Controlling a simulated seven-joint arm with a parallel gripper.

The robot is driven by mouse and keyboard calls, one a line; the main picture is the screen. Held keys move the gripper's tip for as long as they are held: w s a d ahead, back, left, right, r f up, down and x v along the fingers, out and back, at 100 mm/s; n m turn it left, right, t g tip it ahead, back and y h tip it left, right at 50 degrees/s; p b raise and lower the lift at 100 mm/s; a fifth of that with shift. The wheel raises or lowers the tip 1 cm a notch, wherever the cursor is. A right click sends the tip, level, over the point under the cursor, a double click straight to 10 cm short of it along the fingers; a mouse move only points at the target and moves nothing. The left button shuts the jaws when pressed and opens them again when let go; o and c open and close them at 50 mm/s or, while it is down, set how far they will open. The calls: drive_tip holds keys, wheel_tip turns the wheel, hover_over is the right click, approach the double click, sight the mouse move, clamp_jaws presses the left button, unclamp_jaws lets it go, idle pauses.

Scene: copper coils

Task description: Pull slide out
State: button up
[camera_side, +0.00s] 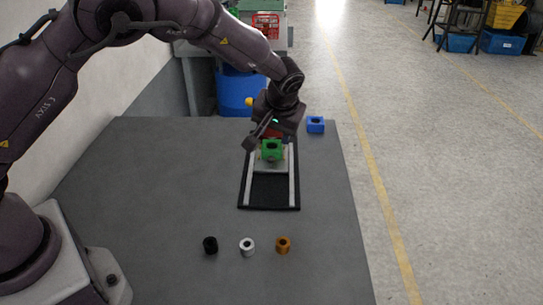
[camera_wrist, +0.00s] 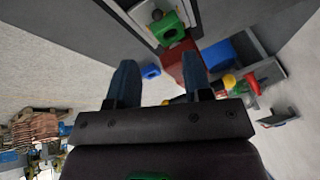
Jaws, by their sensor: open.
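The slide is a light grey plate (camera_side: 271,165) between two pale rails on a black base (camera_side: 270,192); part of it also shows at the top of the wrist view (camera_wrist: 143,14). A green block (camera_side: 271,150) with a round hole sits on the plate and shows in the wrist view (camera_wrist: 170,28). A red block (camera_wrist: 184,66) is behind the green one, mostly hidden by my gripper in the side view. My gripper (camera_wrist: 158,66) is open, with two dark fingers apart and nothing held between them. In the side view it is over the far end of the slide, its fingertips hard to make out.
Black (camera_side: 210,245), white (camera_side: 247,247) and copper-coloured (camera_side: 283,245) rings stand in a row near the front. The grey table (camera_side: 170,190) is clear left of the slide. A blue barrel (camera_side: 238,92) stands beyond the far edge.

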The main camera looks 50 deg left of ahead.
sight(271, 158)
drive_tip(key=shift+n, duration=0.5)
drive_tip(key=x, duration=1.2)
drive_tip(key=shift+w+f, duration=0.3)
drive_tip(key=shift+w, duration=0.05)
drive_tip(key=shift+d, duration=0.1)
clamp_jaws()
